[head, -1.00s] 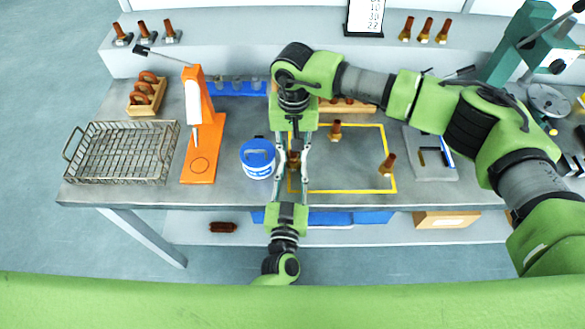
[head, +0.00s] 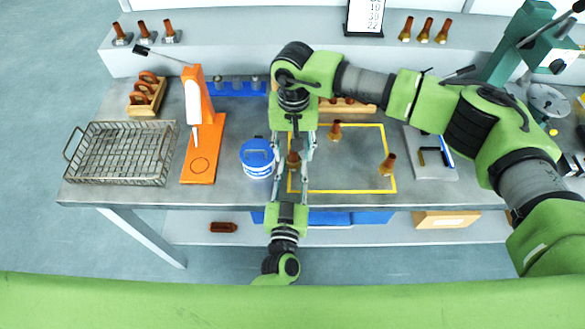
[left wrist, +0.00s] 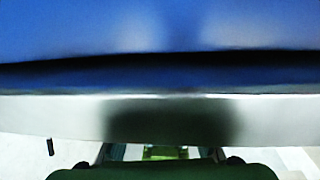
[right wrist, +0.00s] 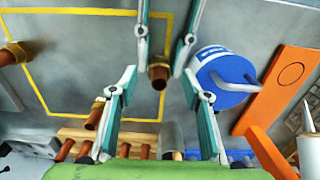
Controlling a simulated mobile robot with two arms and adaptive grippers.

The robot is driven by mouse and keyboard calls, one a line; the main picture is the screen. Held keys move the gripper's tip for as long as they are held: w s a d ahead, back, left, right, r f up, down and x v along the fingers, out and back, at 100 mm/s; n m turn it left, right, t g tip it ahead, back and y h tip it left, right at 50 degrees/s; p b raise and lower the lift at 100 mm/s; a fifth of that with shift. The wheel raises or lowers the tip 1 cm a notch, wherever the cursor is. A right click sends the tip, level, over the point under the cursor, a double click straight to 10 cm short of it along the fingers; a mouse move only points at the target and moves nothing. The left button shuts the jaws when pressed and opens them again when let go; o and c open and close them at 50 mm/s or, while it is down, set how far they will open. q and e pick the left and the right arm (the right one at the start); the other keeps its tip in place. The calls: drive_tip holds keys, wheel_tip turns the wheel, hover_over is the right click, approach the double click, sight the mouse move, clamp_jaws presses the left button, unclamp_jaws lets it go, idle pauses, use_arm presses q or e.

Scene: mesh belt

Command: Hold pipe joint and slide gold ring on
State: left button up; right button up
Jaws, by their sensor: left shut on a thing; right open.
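A copper pipe joint with a gold collar (head: 294,160) stands between my grippers at the left edge of the yellow outline; it also shows in the right wrist view (right wrist: 159,75). My left gripper (head: 291,172) reaches in from the front and is shut on this joint. My right gripper (head: 293,146) comes down from behind with its fingers apart around the same spot, holding nothing. Its open fingers show in the right wrist view (right wrist: 160,88). I cannot make out a separate loose gold ring.
A blue-and-white tub (head: 257,160) is close to the left of my grippers. An orange stand (head: 199,165) and wire basket (head: 100,178) are farther left.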

sight(293, 153)
wheel_tip(293, 153, up, 12)
drive_tip(key=s+d, duration=1.5)
drive_tip(key=d, duration=0.3)
drive_tip(key=shift+d+r, duration=0.2)
drive_tip(key=shift+d, duration=0.1)
use_arm(q)
drive_tip(key=o, duration=1.3)
